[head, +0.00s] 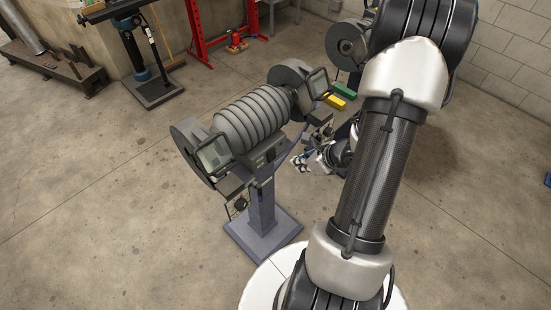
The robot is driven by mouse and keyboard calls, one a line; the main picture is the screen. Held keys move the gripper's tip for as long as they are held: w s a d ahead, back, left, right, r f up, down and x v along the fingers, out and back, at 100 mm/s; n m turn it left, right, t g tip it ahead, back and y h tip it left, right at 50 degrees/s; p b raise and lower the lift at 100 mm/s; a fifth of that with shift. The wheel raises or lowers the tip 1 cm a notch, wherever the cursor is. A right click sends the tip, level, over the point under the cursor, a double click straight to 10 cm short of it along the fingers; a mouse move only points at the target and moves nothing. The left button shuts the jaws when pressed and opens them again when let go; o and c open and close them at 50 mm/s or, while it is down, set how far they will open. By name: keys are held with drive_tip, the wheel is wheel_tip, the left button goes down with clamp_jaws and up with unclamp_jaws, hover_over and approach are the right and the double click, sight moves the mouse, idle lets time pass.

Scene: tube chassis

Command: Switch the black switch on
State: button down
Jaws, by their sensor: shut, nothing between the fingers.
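A grey bench grinder (248,114) with a ribbed body stands on a blue-grey pedestal (262,209). Its dark front panel (263,156) sits below the ribbed body. The black switch is too small and dark to tell apart on it, so its position cannot be told. My gripper (300,161) is small in view, to the right of the panel, with its tips toward the grinder. It is shut and empty. A gap seems to separate it from the panel, but depth is hard to judge. My arm covers much of the right side.
The grinder has eye shields at left (214,154) and right (318,83), and tool rests below them. Green (344,89) and yellow (335,102) objects lie behind. A red frame (204,28) and a dark stand (152,85) are farther back.

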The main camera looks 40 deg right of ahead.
sight(272, 155)
drive_tip(key=shift+s+d+f+m, duration=0.4)
drive_tip(key=shift+s+f+m, duration=0.1)
drive_tip(key=shift+f+m, duration=0.2)
drive_tip(key=w+d+r+b+x, duration=0.1)
drive_tip(key=w+b+x, duration=0.1)
drive_tip(key=x, duration=1)
drive_tip(key=shift+w+a+b, duration=0.35)
drive_tip(key=shift+a+b, duration=0.05)
drive_tip(key=shift+b, duration=0.4)
drive_tip(key=shift+d, duration=0.1)
